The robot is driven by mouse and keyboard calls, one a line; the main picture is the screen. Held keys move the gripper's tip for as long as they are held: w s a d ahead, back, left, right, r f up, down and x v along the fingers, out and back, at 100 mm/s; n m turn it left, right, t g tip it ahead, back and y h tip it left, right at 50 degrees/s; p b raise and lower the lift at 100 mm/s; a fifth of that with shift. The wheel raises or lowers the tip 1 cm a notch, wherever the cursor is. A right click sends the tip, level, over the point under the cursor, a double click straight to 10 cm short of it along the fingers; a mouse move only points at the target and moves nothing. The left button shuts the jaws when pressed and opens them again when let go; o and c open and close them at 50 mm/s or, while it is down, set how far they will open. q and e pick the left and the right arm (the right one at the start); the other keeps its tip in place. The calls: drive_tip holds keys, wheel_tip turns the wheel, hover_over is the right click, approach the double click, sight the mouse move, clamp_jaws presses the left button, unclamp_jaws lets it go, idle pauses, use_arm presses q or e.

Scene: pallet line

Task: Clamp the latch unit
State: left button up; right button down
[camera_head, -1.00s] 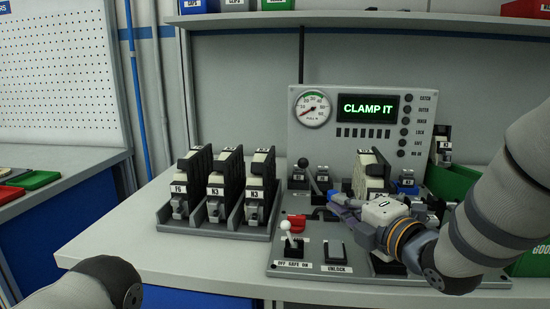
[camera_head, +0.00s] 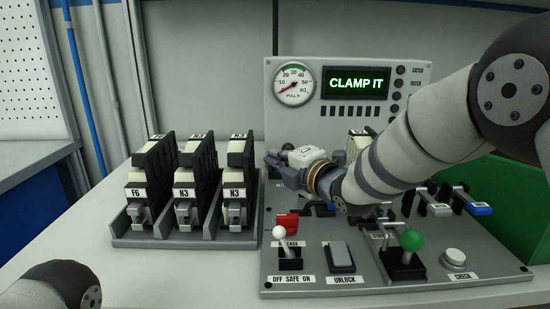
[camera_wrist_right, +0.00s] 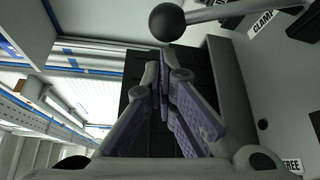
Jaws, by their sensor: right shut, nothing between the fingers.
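The latch unit (camera_head: 354,146) stands on the test panel (camera_head: 390,278), mostly hidden behind my right arm. My right gripper (camera_head: 273,167) is at the panel's left side, to the left of the unit, its fingers pointing left. In the wrist view its fingers (camera_wrist_right: 163,70) are shut and empty. There, a lever with a black ball (camera_wrist_right: 167,22) lies just beyond the fingertips, its rod running right toward a CLAMP label (camera_wrist_right: 262,22). A FREE label (camera_wrist_right: 291,166) shows lower right. Contact between fingers and ball cannot be told. My left gripper is out of view.
A rack (camera_head: 135,236) of several black units stands left of the panel, close to my right gripper. The display (camera_head: 355,83) reads CLAMP IT. A white-tipped switch (camera_head: 280,233), a green knob (camera_head: 411,240) and a green bin (camera_head: 515,205) are nearby.

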drive_tip(key=shift+w+a, duration=0.25)
drive_tip(key=shift+w, duration=0.2)
drive_tip(key=d+m+t, duration=0.1)
drive_tip(key=d+r+m+t, duration=0.1)
drive_tip(key=m, duration=0.1)
drive_tip(key=d+r+m+y, duration=0.1)
drive_tip(key=d+m, duration=0.1)
drive_tip(key=shift+d+r+t, duration=0.1)
drive_tip(key=shift+r+t, duration=0.05)
drive_tip(key=shift+t, duration=0.25)
